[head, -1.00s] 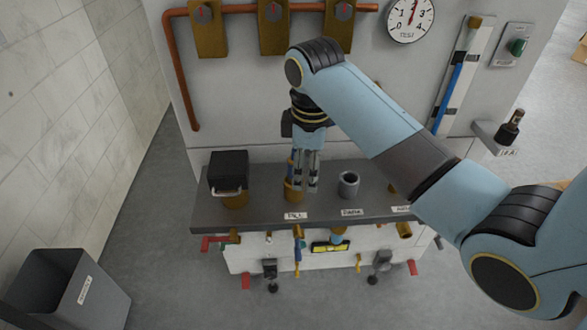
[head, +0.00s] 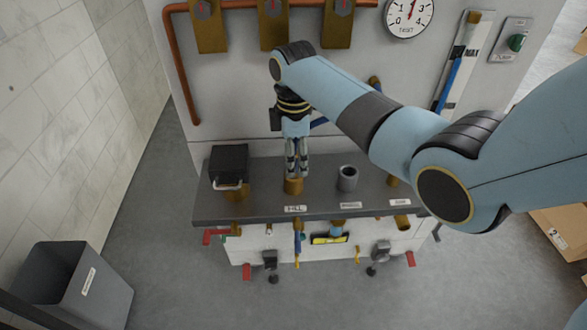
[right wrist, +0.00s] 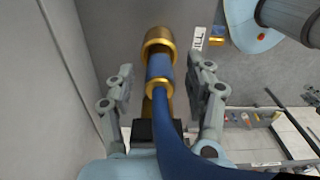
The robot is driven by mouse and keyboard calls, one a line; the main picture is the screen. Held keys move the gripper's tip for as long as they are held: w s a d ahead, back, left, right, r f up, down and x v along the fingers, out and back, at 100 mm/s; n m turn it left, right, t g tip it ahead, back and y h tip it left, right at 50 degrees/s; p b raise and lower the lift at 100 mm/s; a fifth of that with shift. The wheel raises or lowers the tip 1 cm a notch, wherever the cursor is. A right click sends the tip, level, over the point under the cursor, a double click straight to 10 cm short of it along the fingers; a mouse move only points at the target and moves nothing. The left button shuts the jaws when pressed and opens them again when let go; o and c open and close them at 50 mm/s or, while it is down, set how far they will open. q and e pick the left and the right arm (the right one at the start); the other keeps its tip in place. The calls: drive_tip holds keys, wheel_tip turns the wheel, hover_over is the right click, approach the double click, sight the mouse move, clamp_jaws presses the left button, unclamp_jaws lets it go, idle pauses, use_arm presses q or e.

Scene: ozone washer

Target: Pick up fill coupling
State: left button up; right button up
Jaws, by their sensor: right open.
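The fill coupling (right wrist: 160,68) is a blue body with brass ends and a blue hose trailing from it, seen in the right wrist view. It stands at the brass cup (head: 293,187) above the FILL label on the grey shelf. In the head view my gripper hides most of it. My right gripper (head: 297,172) points down over it. In the right wrist view the open fingers (right wrist: 160,78) lie on either side of the coupling, with gaps visible at both sides. My left gripper is not in view.
On the shelf (head: 260,207), a black box (head: 229,161) stands left of the coupling and a grey cup (head: 347,178) right of it. Gauge and copper pipe (head: 178,70) are on the wall behind. A grey bin (head: 100,295) stands at lower left.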

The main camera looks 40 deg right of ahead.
drive_tip(key=shift+f, duration=0.95)
drive_tip(key=shift+c, duration=0.3)
clamp_jaws()
drive_tip(key=shift+r, duration=0.15)
